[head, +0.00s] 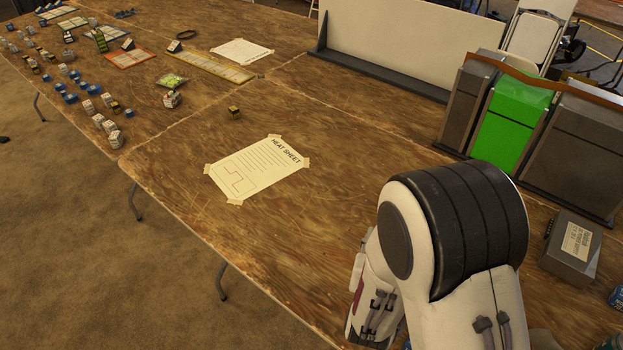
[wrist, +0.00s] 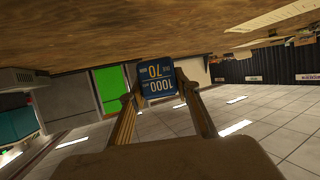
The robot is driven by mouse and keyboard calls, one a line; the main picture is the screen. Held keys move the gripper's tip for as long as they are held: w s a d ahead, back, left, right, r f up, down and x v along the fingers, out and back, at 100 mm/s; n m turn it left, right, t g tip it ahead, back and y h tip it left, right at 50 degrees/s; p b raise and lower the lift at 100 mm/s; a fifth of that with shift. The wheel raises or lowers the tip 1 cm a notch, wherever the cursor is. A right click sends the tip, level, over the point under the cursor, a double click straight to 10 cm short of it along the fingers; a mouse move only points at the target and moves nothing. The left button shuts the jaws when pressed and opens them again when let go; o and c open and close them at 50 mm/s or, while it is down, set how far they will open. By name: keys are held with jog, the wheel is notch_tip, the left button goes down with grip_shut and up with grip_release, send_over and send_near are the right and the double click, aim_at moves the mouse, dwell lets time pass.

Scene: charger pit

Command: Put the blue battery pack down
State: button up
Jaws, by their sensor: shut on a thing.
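The blue battery pack (wrist: 157,82) shows in the wrist view, with a dark blue face and white and yellow print that reads upside down. My gripper (wrist: 156,88) is shut on it, one finger on each side. The brown wooden table (wrist: 110,38) fills the top of the wrist view. The pack appears close to the table surface, but I cannot tell whether it touches. In the head view my arm hides the gripper, and the pack is not seen there.
A green-fronted unit (head: 511,125) stands between grey ones at the right. A grey labelled box (head: 571,247) is in front of them. A taped heat sheet (head: 258,170) lies mid-table, with bare wood around it. Many small items crowd the far left.

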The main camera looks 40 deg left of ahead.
jog(key=s+a+m+h, duration=0.2)
jog(key=s, duration=1)
jog(key=d+m+t+h, duration=0.1)
jog(key=d+m+h, duration=0.1)
jog(key=d, duration=0.4)
jog(key=shift+w+m+h, duration=0.15)
jog(key=shift+m+h, duration=0.15)
jog(key=shift+h, duration=0.3)
jog(key=shift+f, duration=2.85)
jog(key=shift+f, duration=2.1)
jog(key=shift+f, duration=0.1)
